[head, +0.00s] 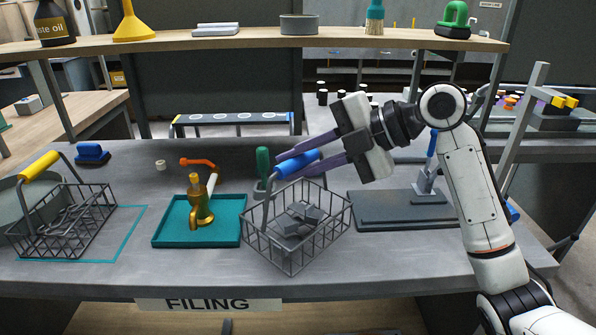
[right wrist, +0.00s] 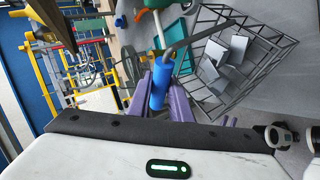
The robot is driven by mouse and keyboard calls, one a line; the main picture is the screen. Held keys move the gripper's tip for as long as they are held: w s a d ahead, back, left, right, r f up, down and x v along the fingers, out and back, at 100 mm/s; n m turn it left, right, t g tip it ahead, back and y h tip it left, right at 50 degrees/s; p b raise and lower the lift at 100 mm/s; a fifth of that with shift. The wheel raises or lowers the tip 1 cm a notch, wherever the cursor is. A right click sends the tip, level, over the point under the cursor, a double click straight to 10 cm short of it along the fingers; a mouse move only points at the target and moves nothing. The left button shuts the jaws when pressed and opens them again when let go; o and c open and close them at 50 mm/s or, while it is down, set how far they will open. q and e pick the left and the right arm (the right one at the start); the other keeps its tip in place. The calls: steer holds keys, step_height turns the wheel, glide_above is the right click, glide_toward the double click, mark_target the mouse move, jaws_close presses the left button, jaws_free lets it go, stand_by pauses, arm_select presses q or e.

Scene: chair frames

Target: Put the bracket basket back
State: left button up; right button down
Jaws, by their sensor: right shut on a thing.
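A wire basket (head: 297,236) with a blue handle (head: 297,164) holds several grey metal brackets (head: 298,218). My right gripper (head: 289,166) is shut on the blue handle, which also shows between its purple fingers in the right wrist view (right wrist: 161,85). The basket hangs turned cornerwise over the middle of the bench; I cannot tell if its lowest corner touches the bench. The right wrist view shows the brackets (right wrist: 228,62) inside the wire mesh. My left gripper is not in view.
Left of the basket, a teal tray (head: 172,238) holds a brass tap. Another wire basket (head: 62,222) with a yellow handle stands within a teal outline (head: 125,235) at the left. A dark plate (head: 400,212) lies to the right. A shelf (head: 250,42) spans above the bench.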

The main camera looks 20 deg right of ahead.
steer(key=shift+f, duration=0.7)
steer(key=c, duration=1.6)
jaws_free()
steer(key=shift+f, duration=0.2)
